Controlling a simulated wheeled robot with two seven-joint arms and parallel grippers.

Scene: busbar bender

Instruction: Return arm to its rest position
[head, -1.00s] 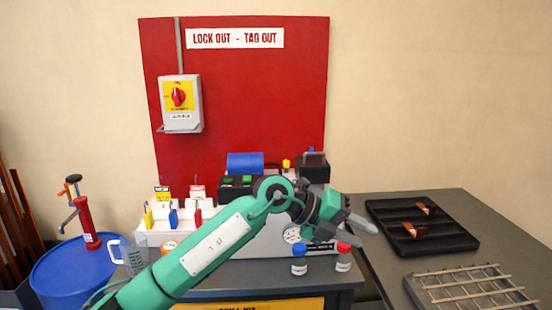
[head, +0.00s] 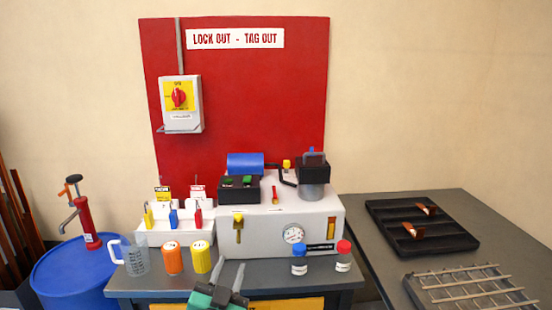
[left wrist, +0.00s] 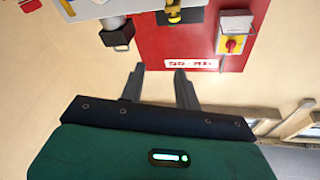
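My left gripper (head: 232,276) is at the bottom middle of the head view, in front of the bench's front edge. Its two grey fingers point up and stand apart with nothing between them. The left wrist view also shows the open, empty fingers (left wrist: 160,85), with the red board and switch box beyond them, upside down. The white bender machine (head: 275,225) stands on the bench behind the gripper, clear of it, with its gauge, blue cylinder and black-topped reservoir in full view. My right gripper is in neither view.
On the bench (head: 330,284) stand a measuring jug (head: 134,257), an orange jar (head: 172,258), a yellow jar (head: 201,257), a blue-capped bottle (head: 299,262) and a red-capped bottle (head: 343,258). A blue drum (head: 75,278) is at left. A black tray (head: 455,238) and a rack (head: 435,297) lie at right.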

